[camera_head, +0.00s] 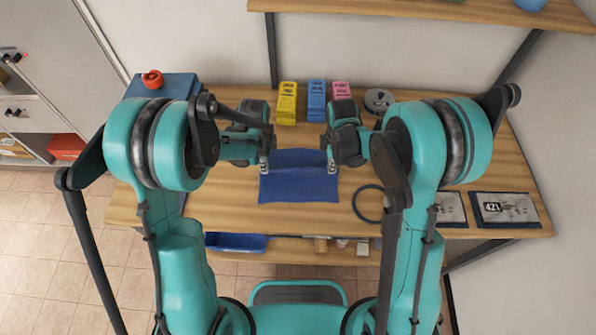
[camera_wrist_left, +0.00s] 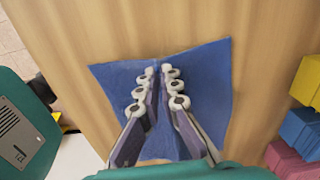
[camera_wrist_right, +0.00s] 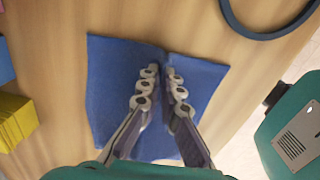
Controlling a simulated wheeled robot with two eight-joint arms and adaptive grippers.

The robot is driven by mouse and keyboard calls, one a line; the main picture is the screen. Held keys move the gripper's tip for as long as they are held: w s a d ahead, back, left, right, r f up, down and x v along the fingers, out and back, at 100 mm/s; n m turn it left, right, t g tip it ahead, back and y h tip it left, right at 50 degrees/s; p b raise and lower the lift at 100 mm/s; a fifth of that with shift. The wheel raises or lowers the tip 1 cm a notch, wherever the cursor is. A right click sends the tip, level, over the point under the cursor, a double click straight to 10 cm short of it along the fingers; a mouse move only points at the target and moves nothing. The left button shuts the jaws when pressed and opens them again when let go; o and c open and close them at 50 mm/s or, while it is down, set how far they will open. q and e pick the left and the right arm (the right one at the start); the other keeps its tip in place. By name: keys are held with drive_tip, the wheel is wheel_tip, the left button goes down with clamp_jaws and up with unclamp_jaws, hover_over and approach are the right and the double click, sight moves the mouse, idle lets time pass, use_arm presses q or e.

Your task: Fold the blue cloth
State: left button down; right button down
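The blue cloth (camera_head: 298,188) lies on the wooden table between my two arms, with a crease running across it from side to side. My left gripper (camera_head: 264,168) is at the cloth's left edge, at the crease. In the left wrist view its fingertips (camera_wrist_left: 161,70) are close together with a ridge of cloth pinched between them. My right gripper (camera_head: 332,167) is at the right edge, at the other end of the crease. In the right wrist view its fingertips (camera_wrist_right: 161,71) are also close together on a pinch of cloth (camera_wrist_right: 115,75).
Behind the cloth stand a yellow box (camera_head: 287,103), a blue box (camera_head: 316,101) and a pink box (camera_head: 341,91). A dark ring (camera_head: 368,204) lies right of the cloth. Two framed panels (camera_head: 505,209) lie at the far right. A blue box (camera_head: 170,86) stands back left.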

use_arm(q)
drive_tip(key=shift+r+p, duration=0.4)
drive_tip(key=shift+r, duration=0.3)
use_arm(e)
drive_tip(key=shift+r, duration=0.7)
